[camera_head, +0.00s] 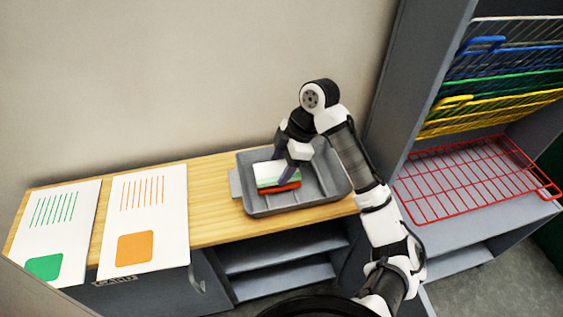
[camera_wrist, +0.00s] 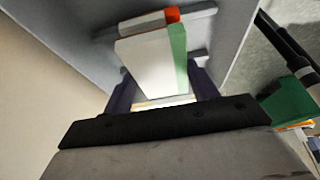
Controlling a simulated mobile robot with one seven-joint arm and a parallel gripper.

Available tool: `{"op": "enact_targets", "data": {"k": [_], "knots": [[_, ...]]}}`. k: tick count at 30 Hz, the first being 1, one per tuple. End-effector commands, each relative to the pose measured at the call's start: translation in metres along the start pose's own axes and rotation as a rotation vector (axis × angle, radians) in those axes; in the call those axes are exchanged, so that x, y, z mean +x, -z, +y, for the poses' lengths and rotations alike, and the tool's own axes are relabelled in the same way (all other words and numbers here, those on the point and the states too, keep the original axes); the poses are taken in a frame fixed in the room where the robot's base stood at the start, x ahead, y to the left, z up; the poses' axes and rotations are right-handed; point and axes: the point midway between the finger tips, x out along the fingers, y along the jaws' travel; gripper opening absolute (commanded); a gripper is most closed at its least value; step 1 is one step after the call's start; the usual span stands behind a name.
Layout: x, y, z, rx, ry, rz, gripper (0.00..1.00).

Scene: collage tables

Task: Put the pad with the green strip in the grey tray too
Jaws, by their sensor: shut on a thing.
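The white pad with the green strip (camera_head: 266,171) is in my gripper (camera_head: 284,171), within the outline of the grey tray (camera_head: 328,183) in the head view. In the wrist view the same pad (camera_wrist: 150,64) sits between the two dark fingers of my gripper (camera_wrist: 163,92), its green strip along the right side. A pad with an orange-red strip (camera_head: 283,188) is in the tray just under it; its end (camera_wrist: 172,15) shows past the held pad in the wrist view. Whether the held pad touches the lower pad or the tray floor I cannot tell.
Two sheets lie on the wooden table top (camera_head: 217,205) at left, one with green marks (camera_head: 57,235), one with orange marks (camera_head: 146,215). A rack at right holds a red wire shelf (camera_head: 470,178) and several coloured ones above. The tray's right part is bare.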

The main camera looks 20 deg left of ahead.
Motion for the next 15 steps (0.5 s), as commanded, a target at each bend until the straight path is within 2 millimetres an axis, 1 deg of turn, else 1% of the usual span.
{"op": "enact_targets", "data": {"k": [1,3,12,13,15], "knots": [[0.0049,-0.0021,0.0000,0.000,0.000,0.001,0.35],[0.0070,-0.0029,0.0000,0.000,0.000,0.001,0.35],[0.0074,-0.0030,0.0000,0.000,0.000,0.001,0.35],[0.0074,-0.0030,0.0000,0.000,0.000,0.001,0.61],[0.0074,-0.0030,0.0000,0.000,0.000,0.001,0.70]]}}
